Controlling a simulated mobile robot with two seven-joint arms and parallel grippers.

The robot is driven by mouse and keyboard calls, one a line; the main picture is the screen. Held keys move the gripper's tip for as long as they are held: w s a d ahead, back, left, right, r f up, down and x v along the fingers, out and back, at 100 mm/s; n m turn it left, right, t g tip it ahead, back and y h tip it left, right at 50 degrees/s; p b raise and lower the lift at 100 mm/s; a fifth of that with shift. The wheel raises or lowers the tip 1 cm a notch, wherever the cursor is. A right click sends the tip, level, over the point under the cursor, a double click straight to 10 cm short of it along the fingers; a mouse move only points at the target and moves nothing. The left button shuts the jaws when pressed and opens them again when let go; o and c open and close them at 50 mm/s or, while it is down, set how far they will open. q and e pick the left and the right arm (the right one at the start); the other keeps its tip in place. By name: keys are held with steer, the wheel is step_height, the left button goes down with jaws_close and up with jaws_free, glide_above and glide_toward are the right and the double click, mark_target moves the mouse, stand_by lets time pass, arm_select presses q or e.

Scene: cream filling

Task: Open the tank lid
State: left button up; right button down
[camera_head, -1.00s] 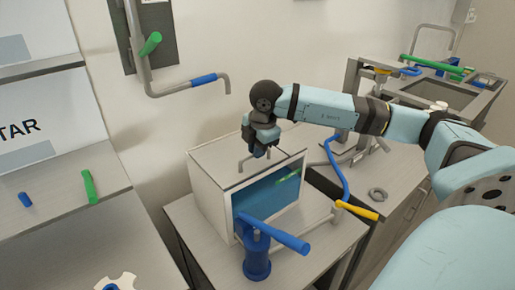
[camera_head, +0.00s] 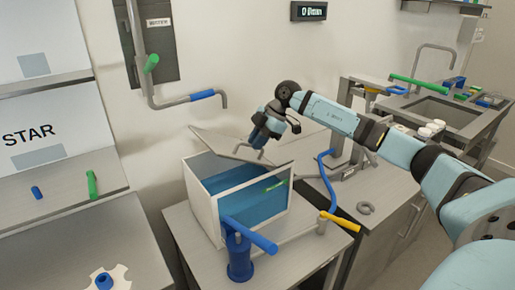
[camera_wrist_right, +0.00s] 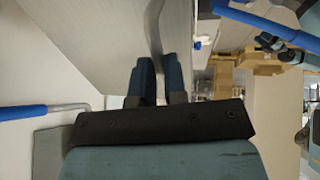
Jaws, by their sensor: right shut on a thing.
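The tank (camera_head: 203,205) is a white-framed box with blue contents (camera_head: 245,205) visible through its front side. Its grey lid (camera_head: 215,142) is raised and tilted above the tank's rear side, so the blue inside shows from above. My right gripper (camera_head: 260,146) is shut on the lid handle (camera_head: 243,149), at the lid's right part. My left gripper is not in view.
A blue-handled valve (camera_head: 239,255) stands in front of the tank. A blue-and-yellow pipe lever (camera_head: 330,185) is to its right. A wall pipe with a blue grip (camera_head: 202,95) is above the lid, left of my right arm. The shelf (camera_head: 60,200) is at left.

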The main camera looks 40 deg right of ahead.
steer(key=shift+s+d+f+m+t+y+p, duration=0.1)
steer(key=shift+s+d+m+t+y+p, duration=0.25)
steer(key=shift+d+y, duration=1.65)
steer(key=shift+s+d+f+m+t+y+p, duration=0.15)
steer(key=shift+d+t+y, duration=0.35)
steer(key=shift+d+y, duration=1.4)
steer(key=shift+s+d+r+m+t+y+p, duration=0.15)
steer(key=shift+d+m+t+y+p, duration=0.25)
steer(key=shift+d+y, duration=1.6)
steer(key=shift+d+f, duration=0.1)
